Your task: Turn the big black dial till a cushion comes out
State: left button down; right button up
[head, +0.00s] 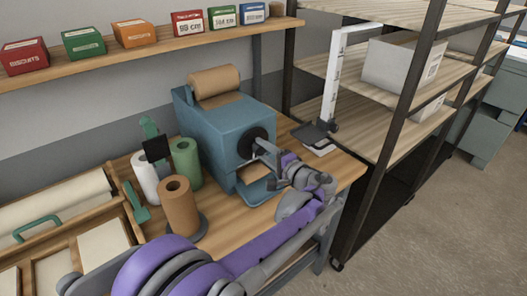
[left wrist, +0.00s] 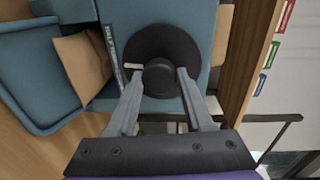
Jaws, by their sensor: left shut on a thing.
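The blue machine (head: 215,125) stands on the wooden bench with a brown paper roll (head: 214,80) on top. The big black dial (head: 245,144) is on its front face; it fills the middle of the left wrist view (left wrist: 185,45). My left gripper (head: 260,150) is shut on the dial's round centre knob, with one finger on each side of it (left wrist: 158,80). A white mark shows on the dial beside the knob. Brown paper (left wrist: 82,65) shows at the outlet below the dial, above the blue tray (head: 256,190). My right gripper is not in view.
A brown roll (head: 178,207), a green roll (head: 186,162) and a white roll (head: 145,178) stand left of the machine. A shelf with coloured boxes (head: 134,33) runs above. A rack (head: 375,130) stands at right, near a white upright measure (head: 333,80).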

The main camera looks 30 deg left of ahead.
pick_arm(q)
jog(key=shift+f+m, duration=0.15)
jog(key=shift+m, duration=0.85)
jog(key=shift+c, duration=1.5)
grip_release()
jog(key=b+v, duration=0.1)
jog(key=v, duration=1)
jog(key=shift+w, duration=0.15)
